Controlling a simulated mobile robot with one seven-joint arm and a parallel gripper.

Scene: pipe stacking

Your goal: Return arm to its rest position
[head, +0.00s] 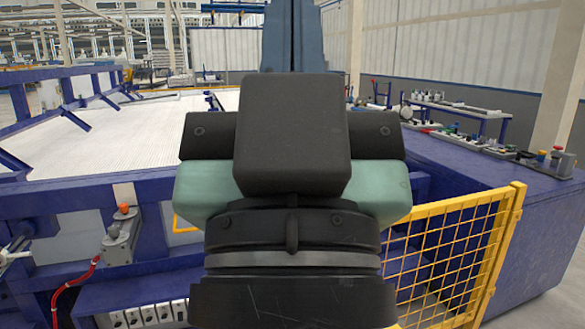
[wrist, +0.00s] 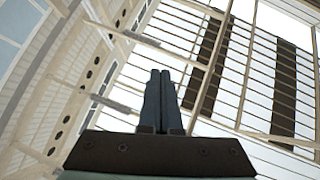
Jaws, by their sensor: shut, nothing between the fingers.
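My gripper (head: 291,30) stands upright in the middle of the head view, close to the camera. Its blue fingers run up to the top edge, above a black and pale green wrist. In the wrist view my gripper (wrist: 160,73) has its two dark blue fingers pressed together, with nothing between them. The fingers point up at the hall's roof. No pipe is seen in the gripper. My arm hides the middle of the scene behind it.
A blue-framed table with a pale ribbed bed (head: 170,125) lies behind and left. A yellow mesh fence (head: 450,255) stands at lower right, beside a blue bench (head: 480,165) bearing small fittings. The wrist view shows roof beams (wrist: 215,60) and no nearby obstacle.

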